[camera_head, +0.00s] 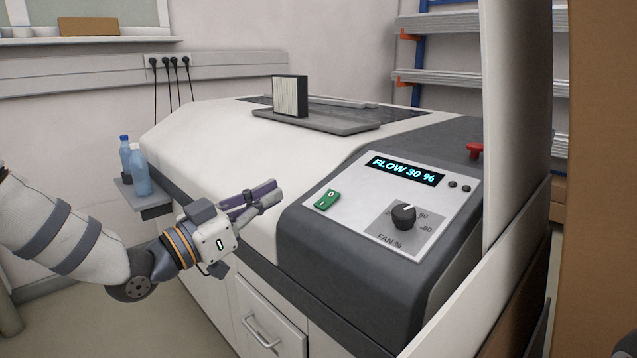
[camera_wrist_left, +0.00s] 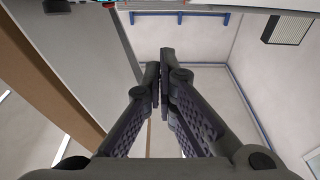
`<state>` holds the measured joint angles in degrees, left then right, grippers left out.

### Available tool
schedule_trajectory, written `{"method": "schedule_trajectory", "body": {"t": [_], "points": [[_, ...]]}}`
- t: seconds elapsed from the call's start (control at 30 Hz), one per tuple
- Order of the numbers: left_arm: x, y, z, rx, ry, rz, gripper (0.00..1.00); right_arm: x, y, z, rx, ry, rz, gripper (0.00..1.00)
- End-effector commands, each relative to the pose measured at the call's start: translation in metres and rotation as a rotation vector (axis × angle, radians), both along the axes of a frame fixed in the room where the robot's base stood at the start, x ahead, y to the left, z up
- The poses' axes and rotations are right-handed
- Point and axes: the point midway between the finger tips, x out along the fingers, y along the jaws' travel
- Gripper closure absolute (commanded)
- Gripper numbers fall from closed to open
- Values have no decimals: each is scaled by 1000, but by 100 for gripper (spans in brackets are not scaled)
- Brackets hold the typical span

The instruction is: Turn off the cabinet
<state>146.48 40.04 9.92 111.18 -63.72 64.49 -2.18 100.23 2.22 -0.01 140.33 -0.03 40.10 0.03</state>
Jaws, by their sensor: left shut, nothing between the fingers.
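The cabinet (camera_head: 225,138) is a large white and dark grey unit. Its sloped control panel (camera_head: 345,185) carries a lit display (camera_head: 405,170) reading "FLOW 30 %". A green rocker switch (camera_head: 327,200) sits at the panel's left, and a black fan knob (camera_head: 404,214) sits at the lower right. My left gripper (camera_head: 277,190) is shut and empty, to the left of the green switch and apart from it. In the left wrist view its fingertips (camera_wrist_left: 160,70) are together with nothing between them. My right gripper is not in view.
A red mushroom button (camera_head: 474,150) stands behind the panel's right end. A white upright panel (camera_head: 518,110) borders the right side. A filter block (camera_head: 290,96) rests on a grey tray on the cabinet. Blue bottles (camera_head: 138,170) stand on a small side shelf at left.

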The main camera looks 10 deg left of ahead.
Motion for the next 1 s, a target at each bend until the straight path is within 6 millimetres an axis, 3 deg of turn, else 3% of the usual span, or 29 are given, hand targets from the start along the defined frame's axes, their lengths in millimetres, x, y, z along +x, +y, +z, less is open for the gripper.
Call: {"method": "schedule_trajectory", "body": {"t": [0.37,0.83,1.0], "points": [[4,-3,1,0,-1,-1,100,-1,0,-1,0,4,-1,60],[82,-55,15,1,1,-2,100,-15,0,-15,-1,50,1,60],[92,-61,-10,0,5,-1,100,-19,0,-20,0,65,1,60]]}}
